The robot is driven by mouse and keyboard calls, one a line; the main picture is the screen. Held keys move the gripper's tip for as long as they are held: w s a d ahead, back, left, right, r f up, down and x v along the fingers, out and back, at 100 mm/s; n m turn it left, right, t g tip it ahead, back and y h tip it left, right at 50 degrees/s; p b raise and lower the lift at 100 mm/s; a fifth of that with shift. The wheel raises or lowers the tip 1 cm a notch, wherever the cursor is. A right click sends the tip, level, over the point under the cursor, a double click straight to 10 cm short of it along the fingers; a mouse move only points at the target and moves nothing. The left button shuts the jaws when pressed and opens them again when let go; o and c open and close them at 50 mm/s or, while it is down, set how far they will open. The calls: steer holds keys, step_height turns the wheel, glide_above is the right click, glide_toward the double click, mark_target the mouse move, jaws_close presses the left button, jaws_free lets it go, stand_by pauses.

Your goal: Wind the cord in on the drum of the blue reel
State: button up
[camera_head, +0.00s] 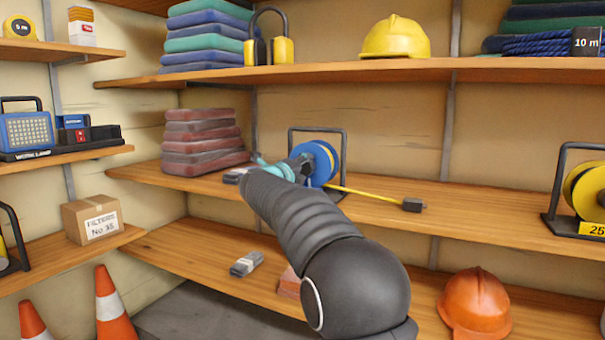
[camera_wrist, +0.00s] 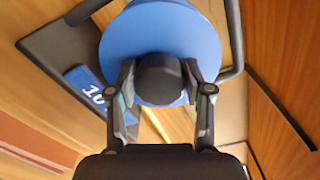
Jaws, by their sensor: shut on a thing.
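The blue reel (camera_head: 322,160) stands in a dark frame on the middle shelf in the head view. Its blue disc (camera_wrist: 160,28) fills the top middle of the wrist view. A yellow cord (camera_head: 365,193) runs out from the reel to the right along the shelf, ending in a dark plug (camera_head: 413,205). My gripper (camera_wrist: 160,82) is shut on a dark round knob (camera_wrist: 159,75) on the front of the reel, one finger on each side. In the head view my gripper (camera_head: 297,168) is at the reel's left side, and my arm hides part of the shelf below.
Folded reddish cloths (camera_head: 204,142) are stacked left of the reel. Another reel with yellow cord (camera_head: 588,190) stands at the right end of the same shelf. The shelf above holds a yellow helmet (camera_head: 395,38) and ear defenders (camera_head: 268,45).

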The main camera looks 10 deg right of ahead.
steer(key=m+b, duration=0.2)
steer(key=m, duration=0.4)
steer(key=shift+b, duration=0.4)
steer(key=shift+r, duration=0.1)
steer(key=o, duration=1.2)
steer(key=shift+a, duration=0.1)
steer(key=shift+c, duration=0.2)
steer(key=shift+s, duration=0.1)
steer(key=v, duration=1.1)
steer(key=shift+s+a, duration=0.2)
steer(key=shift+s, duration=0.15)
